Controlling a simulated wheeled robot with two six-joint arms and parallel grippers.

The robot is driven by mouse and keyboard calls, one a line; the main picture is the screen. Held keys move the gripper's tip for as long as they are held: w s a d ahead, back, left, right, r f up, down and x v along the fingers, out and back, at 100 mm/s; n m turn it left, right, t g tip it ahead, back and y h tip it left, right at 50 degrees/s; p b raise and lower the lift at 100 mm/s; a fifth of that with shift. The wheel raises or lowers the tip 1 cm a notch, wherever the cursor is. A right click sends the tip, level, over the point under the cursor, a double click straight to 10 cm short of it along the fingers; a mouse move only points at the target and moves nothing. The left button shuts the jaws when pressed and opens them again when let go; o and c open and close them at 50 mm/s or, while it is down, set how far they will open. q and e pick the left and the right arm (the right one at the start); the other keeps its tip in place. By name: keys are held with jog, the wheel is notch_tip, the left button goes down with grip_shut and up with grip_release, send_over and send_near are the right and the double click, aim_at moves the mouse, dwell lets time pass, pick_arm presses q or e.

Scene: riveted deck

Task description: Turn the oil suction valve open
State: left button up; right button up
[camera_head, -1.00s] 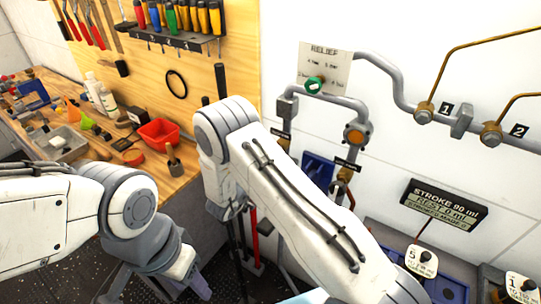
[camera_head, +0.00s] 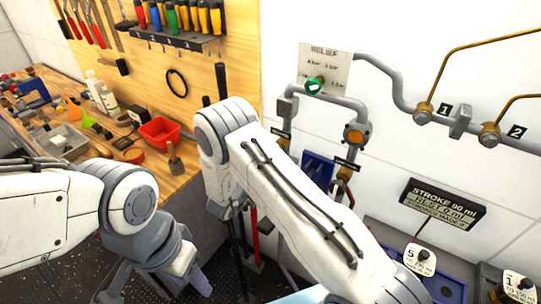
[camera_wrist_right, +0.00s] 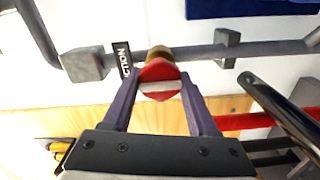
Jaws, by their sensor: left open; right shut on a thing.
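In the right wrist view, a red valve handle with a white band (camera_wrist_right: 160,80) sits on a brass fitting (camera_wrist_right: 159,54) of a grey pipe. A black label ending in "CTION" (camera_wrist_right: 122,58) is beside it. My right gripper (camera_wrist_right: 160,88) is shut on this handle, with one purple finger on each side. In the head view my right forearm hides that gripper and the handle. My left gripper (camera_head: 153,286) is open and empty, low at the left, with its tips near the bottom edge.
A green relief knob (camera_head: 314,86) and an orange-faced fitting (camera_head: 355,134) are on the wall piping. A workbench with a red bin (camera_head: 160,131) stands at the left. A stroke display (camera_head: 443,205) hangs at the right. In the wrist view a dark bar (camera_wrist_right: 275,110) lies to the right.

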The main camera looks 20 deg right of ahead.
jog(key=o, duration=1.4)
jog(key=shift+a, duration=0.1)
jog(key=shift+s+a, duration=0.15)
jog(key=shift+a, duration=0.1)
jog(key=b+v, duration=0.4)
jog(key=v, duration=0.5)
jog(key=shift+s+a, duration=0.25)
jog(key=shift+s, duration=0.05)
